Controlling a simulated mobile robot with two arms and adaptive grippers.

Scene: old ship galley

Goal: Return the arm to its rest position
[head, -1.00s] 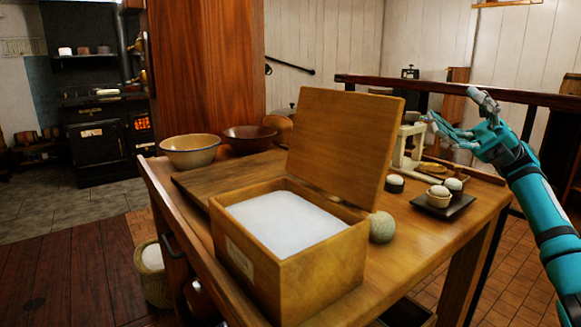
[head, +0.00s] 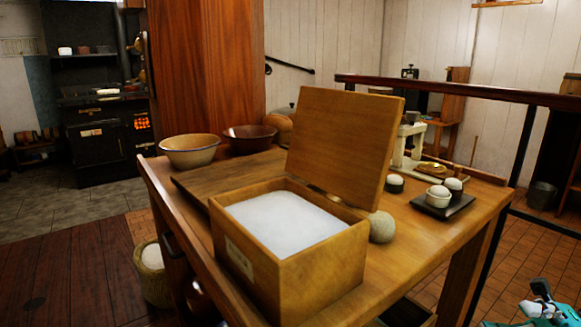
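My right gripper (head: 540,305) shows only in part at the bottom right corner of the head view, low and to the right of the table. It is teal with dark and light parts, and I cannot tell whether its fingers are open or shut. No object shows in it. My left gripper is not in view. The wooden table (head: 425,262) stands in the middle of the view, apart from the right arm.
On the table are an open wooden box (head: 318,272) of white contents, two bowls (head: 190,151) (head: 250,138), a round ball (head: 382,227) and a dark tray (head: 462,206) with small cups. A dark rail (head: 455,92) runs behind.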

